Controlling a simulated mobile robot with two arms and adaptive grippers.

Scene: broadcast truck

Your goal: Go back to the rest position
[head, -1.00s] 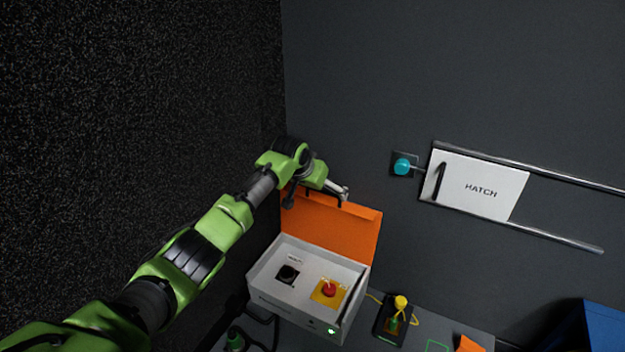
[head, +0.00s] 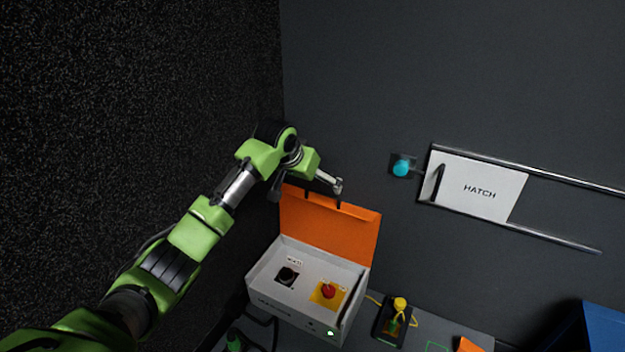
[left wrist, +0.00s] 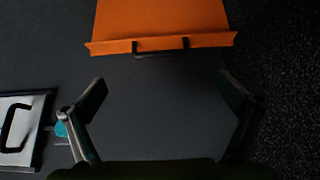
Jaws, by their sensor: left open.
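My left arm reaches in from the left in the head view, and its gripper (head: 337,186) is just above the raised orange lid (head: 330,228) of a white box (head: 300,309). In the left wrist view the two fingers of the left gripper (left wrist: 165,100) are spread wide with nothing between them. The orange lid (left wrist: 160,20) with its black handle (left wrist: 160,47) lies beyond the fingertips, apart from them. My right gripper does not show.
The box holds a black knob (head: 287,275) and a red button (head: 328,291) on a yellow plate. A teal knob (head: 401,167) and a white HATCH panel (head: 479,188) between rails are on the wall. A yellow-topped device (head: 395,316) sits on the table, and a blue box (head: 604,328) stands at right.

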